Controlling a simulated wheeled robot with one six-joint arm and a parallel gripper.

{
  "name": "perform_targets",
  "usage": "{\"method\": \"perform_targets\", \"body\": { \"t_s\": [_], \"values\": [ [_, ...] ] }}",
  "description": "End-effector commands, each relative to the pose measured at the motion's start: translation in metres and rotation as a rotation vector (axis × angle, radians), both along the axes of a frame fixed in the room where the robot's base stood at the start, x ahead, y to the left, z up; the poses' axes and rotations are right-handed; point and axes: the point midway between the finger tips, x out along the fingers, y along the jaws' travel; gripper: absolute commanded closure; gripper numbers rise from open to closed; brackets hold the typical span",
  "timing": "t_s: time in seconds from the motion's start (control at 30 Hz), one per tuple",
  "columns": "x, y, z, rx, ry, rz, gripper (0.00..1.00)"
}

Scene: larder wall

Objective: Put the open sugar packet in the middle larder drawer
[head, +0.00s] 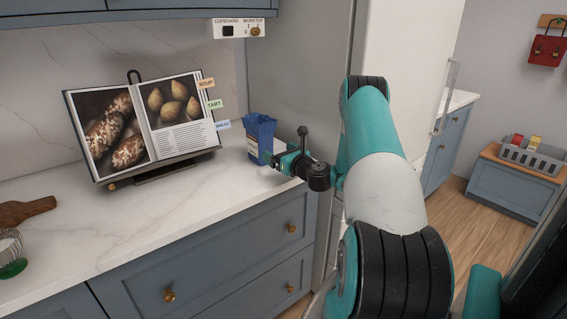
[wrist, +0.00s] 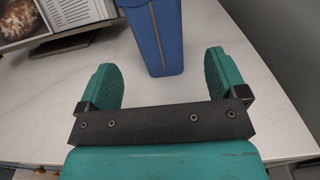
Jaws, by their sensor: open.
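A blue open-topped packet (head: 262,136) stands upright on the worktop near its right end, beside the tall grey panel. Its lower part shows in the wrist view (wrist: 157,38), just beyond the fingertips and roughly between their lines. My gripper (head: 277,158) is at the packet's near right side in the head view. In the wrist view my gripper (wrist: 160,68) has its two green fingers wide apart with bare worktop between them. Below the worktop are blue drawer fronts with brass knobs (head: 169,296), all shut. I cannot tell whether one of these is the middle larder drawer.
A cookbook on a stand (head: 150,125) is left of the packet. A wooden board (head: 25,211) and a green-based item (head: 12,268) lie at the far left. A white fridge (head: 410,70) is at right, with a grey crate (head: 533,156) on a low cabinet beyond. The worktop's front middle is clear.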

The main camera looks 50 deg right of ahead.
Motion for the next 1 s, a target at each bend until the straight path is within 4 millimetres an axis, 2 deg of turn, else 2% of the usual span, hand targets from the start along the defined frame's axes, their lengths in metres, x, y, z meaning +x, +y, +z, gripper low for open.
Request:
{"method": "perform_targets", "body": {
  "t_s": [0.03,0.43,0.67,0.73,0.77,0.87,0.97,1.0],
  "values": [
    [-0.002,0.000,-0.008,-0.006,-0.004,0.001,0.09],
    [-0.022,0.005,-0.004,-0.004,-0.001,0.001,0.09],
    [-0.024,0.008,-0.001,-0.006,0.000,0.004,0.09],
    [-0.018,0.017,0.004,-0.034,0.010,0.032,0.09],
    [-0.013,0.025,0.007,-0.058,0.020,0.057,0.09],
    [0.010,0.077,0.024,-0.225,0.074,0.213,0.09],
    [0.032,0.168,0.046,-0.520,0.134,0.476,0.09],
    [0.034,0.211,0.055,-0.665,0.148,0.600,0.09]
  ]
}}
